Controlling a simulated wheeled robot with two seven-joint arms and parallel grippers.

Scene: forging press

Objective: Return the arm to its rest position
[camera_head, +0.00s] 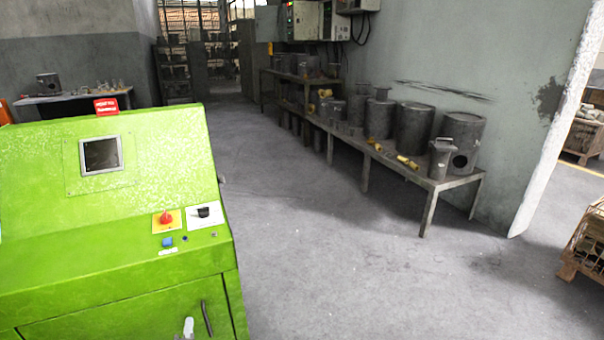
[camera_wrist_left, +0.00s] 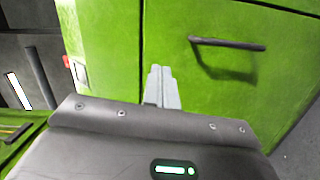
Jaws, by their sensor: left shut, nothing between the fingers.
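My left gripper (camera_head: 188,327) shows only as a small pale tip at the bottom edge of the head view, in front of the green machine (camera_head: 110,190). In the left wrist view its two light grey fingers (camera_wrist_left: 163,75) are together, with nothing between them. They point towards the green front panel (camera_wrist_left: 225,75), left of a dark door handle (camera_wrist_left: 228,44). I cannot tell the exact gap to the panel. The rest of the left arm is out of the head view. My right gripper is in neither view.
The machine carries a red knob (camera_head: 166,217) and a blue button (camera_head: 167,242). The grey floor (camera_head: 320,230) to the right is clear. A long bench (camera_head: 433,186) with metal cylinders stands along the wall. A wooden-based crate (camera_head: 585,245) is at the right edge.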

